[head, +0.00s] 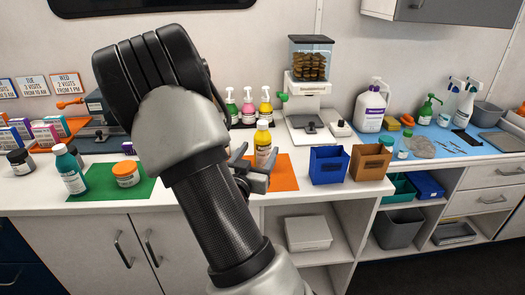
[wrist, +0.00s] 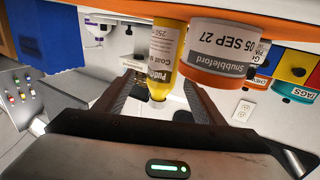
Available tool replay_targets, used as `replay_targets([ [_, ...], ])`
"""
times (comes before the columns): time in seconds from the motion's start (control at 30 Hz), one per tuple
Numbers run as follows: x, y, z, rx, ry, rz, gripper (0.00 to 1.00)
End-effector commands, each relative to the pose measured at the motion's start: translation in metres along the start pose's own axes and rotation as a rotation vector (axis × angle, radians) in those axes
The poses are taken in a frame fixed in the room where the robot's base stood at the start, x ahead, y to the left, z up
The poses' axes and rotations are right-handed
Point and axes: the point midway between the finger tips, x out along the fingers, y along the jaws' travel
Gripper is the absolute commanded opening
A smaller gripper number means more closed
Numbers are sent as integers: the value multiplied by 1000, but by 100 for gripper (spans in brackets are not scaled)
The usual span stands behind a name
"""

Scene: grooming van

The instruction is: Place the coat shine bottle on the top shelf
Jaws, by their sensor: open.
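The coat shine bottle (head: 263,142), yellow with a pale label, stands on the orange mat (head: 285,178) on the counter. My gripper (head: 258,168) is open beside its lower part and partly hides it. In the wrist view, which is upside down, the bottle (wrist: 166,52) shows between the two open fingers of my gripper (wrist: 162,86); I see no contact. Open shelving (head: 349,250) is under the counter, with a pale box (head: 308,233) on one shelf. I cannot tell which shelf is the top shelf.
A white and orange labelled container (wrist: 222,58) is close to the right finger in the wrist view. A blue bin (head: 328,165) and a brown bin (head: 369,162) stand right of the mat. Pump bottles (head: 248,107) stand behind. A grey cabinet (head: 450,12) hangs at top right.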

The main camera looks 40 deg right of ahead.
Motion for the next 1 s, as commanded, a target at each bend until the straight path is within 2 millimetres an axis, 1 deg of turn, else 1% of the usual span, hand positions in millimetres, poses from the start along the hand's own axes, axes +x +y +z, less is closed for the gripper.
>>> replay_targets([
  [0.17,12,-1,-1,1,1,1,63],
  [0.3,34,-3,-5,3,2,2,63],
  [0.43,50,-3,-5,1,1,2,63],
  [0.53,56,-4,-5,0,-1,0,63],
  [0.73,56,-4,-5,0,-1,-1,63],
  [0.77,56,-4,-5,0,-1,-1,62],
  [1.0,56,-4,-5,1,0,0,21],
])
